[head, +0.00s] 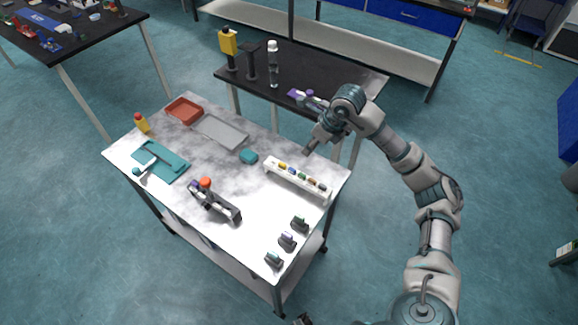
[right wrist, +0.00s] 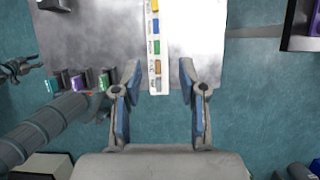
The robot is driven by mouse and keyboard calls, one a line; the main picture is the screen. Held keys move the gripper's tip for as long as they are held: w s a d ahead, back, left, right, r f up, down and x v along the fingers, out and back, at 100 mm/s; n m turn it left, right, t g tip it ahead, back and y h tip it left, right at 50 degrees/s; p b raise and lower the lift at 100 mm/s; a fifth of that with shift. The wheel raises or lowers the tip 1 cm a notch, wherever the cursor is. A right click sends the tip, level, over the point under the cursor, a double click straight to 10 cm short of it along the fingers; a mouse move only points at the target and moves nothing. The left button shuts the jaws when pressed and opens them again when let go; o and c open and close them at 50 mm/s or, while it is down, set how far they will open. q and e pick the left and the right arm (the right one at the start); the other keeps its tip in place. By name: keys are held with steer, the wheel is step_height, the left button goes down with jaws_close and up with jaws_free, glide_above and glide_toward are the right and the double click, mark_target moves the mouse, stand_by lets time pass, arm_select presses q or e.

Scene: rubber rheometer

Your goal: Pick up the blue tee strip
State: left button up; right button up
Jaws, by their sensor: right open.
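The blue tee strip (head: 291,170) is a small block standing in a white rack (head: 270,168) near the table's right edge, between a yellow and a green one. In the right wrist view, the blue strip (right wrist: 156,27) is near the top, beyond the fingertips. My right gripper (head: 308,150) is open and empty, held above and apart from the rack. In its wrist view the fingers (right wrist: 159,68) spread either side of the rack's grey-strip end. A dark piece at the head view's bottom edge (head: 303,320) appears to be my left gripper; its jaws cannot be made out.
Several small stands (head: 287,240) line the near right of the marbled table. A black table (head: 310,70) is behind.

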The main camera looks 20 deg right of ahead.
glide_above(292, 169)
steer(key=s+d, duration=0.2)
steer(key=f, duration=0.8)
steer(key=shift+a+f+b, duration=0.2)
steer(key=shift+f+b, duration=0.1)
steer(key=shift+b, duration=0.1)
steer(key=shift+a+f, duration=0.15)
steer(key=shift+f, duration=0.25)
steer(key=x, duration=0.4)
steer(key=shift+s+f, duration=0.1)
steer(key=shift+f, duration=0.5)
steer(key=shift+r, duration=0.1)
steer(key=shift+c, duration=1.4)
steer(key=shift+a, duration=0.15)
jaws_close()
arm_select(q)
step_height(292, 169, up, 3)
steer(key=shift+w+a+r, duration=0.1)
steer(key=shift+w, duration=0.05)
